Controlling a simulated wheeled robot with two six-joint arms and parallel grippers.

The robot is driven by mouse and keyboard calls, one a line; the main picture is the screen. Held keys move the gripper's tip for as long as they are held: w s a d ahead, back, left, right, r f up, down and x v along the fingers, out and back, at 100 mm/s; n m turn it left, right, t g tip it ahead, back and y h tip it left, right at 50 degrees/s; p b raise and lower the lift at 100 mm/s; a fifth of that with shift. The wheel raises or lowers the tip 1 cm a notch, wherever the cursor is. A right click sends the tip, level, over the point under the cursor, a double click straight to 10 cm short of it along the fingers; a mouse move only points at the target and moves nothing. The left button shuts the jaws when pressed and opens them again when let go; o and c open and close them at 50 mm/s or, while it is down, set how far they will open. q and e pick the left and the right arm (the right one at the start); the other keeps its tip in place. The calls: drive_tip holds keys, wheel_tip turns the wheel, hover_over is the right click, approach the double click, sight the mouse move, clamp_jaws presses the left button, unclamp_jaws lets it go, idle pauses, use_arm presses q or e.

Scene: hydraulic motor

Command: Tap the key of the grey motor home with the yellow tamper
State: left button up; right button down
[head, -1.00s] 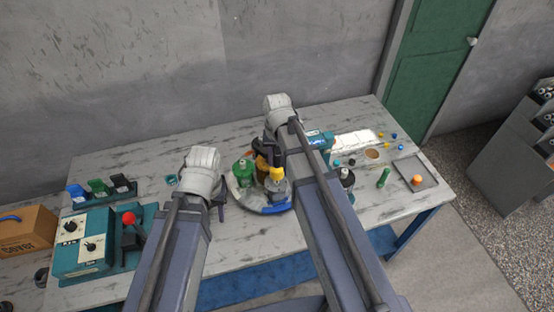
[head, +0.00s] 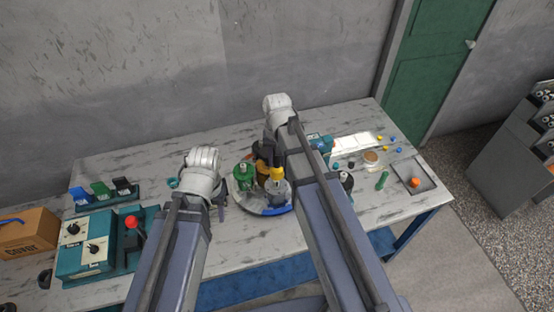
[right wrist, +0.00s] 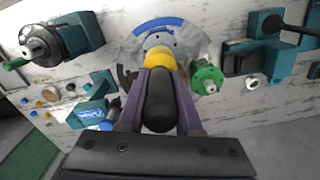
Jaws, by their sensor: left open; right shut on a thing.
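The grey motor (head: 279,190) stands at the front of a round turntable (head: 270,211) on the table. It also shows in the right wrist view (right wrist: 158,40). My right gripper (head: 271,152) is shut on the black handle of the yellow tamper (right wrist: 160,105). The tamper's yellow end appears over the top of the grey motor; I cannot tell whether it touches. The motor's key is hidden or too small to make out. My left gripper (head: 223,193) is open and empty, left of the turntable.
A green motor (head: 243,176) and an orange motor (head: 262,172) share the turntable. A teal control box with a red knob (head: 131,222) stands at left beside a cardboard box (head: 28,230). At right are a green peg (head: 382,180) and a tray holding an orange ball (head: 415,183).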

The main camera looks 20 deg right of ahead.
sight(277, 167)
idle(0.4)
drive_tip(key=shift+f+b, duration=1.1)
drive_tip(key=shift+f, duration=0.1)
drive_tip(key=shift+f+b, duration=0.9)
drive_tip(key=shift+b, duration=0.05)
drive_tip(key=shift+r, duration=0.15)
wheel_tip(277, 167, up, 4)
drive_tip(key=p, duration=0.4)
drive_tip(key=shift+f, duration=0.25)
